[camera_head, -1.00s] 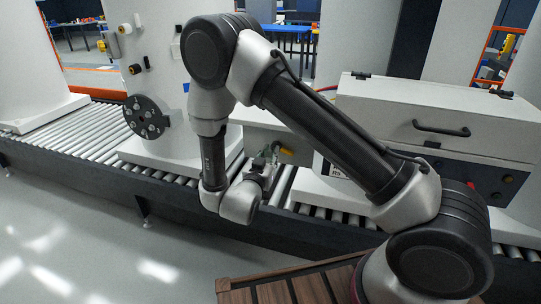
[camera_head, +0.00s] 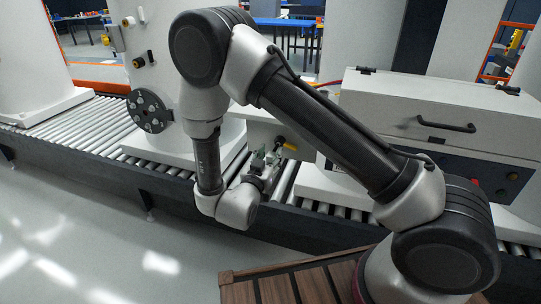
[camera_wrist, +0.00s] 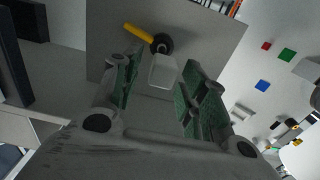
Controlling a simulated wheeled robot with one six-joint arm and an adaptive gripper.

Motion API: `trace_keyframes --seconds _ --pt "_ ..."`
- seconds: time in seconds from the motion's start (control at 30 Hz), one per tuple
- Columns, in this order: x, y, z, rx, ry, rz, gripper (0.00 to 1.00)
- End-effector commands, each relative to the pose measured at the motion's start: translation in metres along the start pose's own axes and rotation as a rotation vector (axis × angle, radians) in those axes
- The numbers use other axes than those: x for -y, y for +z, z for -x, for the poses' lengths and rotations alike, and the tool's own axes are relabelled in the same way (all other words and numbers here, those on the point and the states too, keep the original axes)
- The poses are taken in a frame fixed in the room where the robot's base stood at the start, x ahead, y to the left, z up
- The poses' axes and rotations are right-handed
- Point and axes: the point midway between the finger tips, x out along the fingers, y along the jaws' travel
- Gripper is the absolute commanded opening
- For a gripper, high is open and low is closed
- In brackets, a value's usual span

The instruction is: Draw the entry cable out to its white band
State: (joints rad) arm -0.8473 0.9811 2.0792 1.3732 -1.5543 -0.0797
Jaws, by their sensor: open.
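My gripper (camera_wrist: 160,88) is open, its green-padded fingers spread to either side in the wrist view. A pale, blunt block (camera_wrist: 163,72) shows in the gap between them; I cannot tell whether a pad touches it. Just behind it, a black round fitting (camera_wrist: 162,43) sits on a grey box (camera_wrist: 215,42), with a yellow bar (camera_wrist: 139,33) running from it to the upper left. In the head view my gripper (camera_head: 264,160) is close to this box and its yellow bar (camera_head: 290,146). I cannot make out a cable or a white band for certain.
The grey box stands over a roller conveyor (camera_head: 95,127). A white lidded cabinet (camera_head: 440,108) is to the right. A white tank with a dark bolted disc (camera_head: 150,110) is to the left. Open floor (camera_head: 70,220) lies in front.

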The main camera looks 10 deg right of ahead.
Motion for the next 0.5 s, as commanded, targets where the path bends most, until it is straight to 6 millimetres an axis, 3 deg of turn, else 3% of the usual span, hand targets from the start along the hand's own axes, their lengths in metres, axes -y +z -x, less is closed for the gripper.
trace_keyframes --seconds 0.3,0.5 --pt "0.001 0.000 0.054 0.000 -0.005 0.000 0.43" --pt "0.000 0.000 0.067 0.000 -0.002 0.000 0.43"
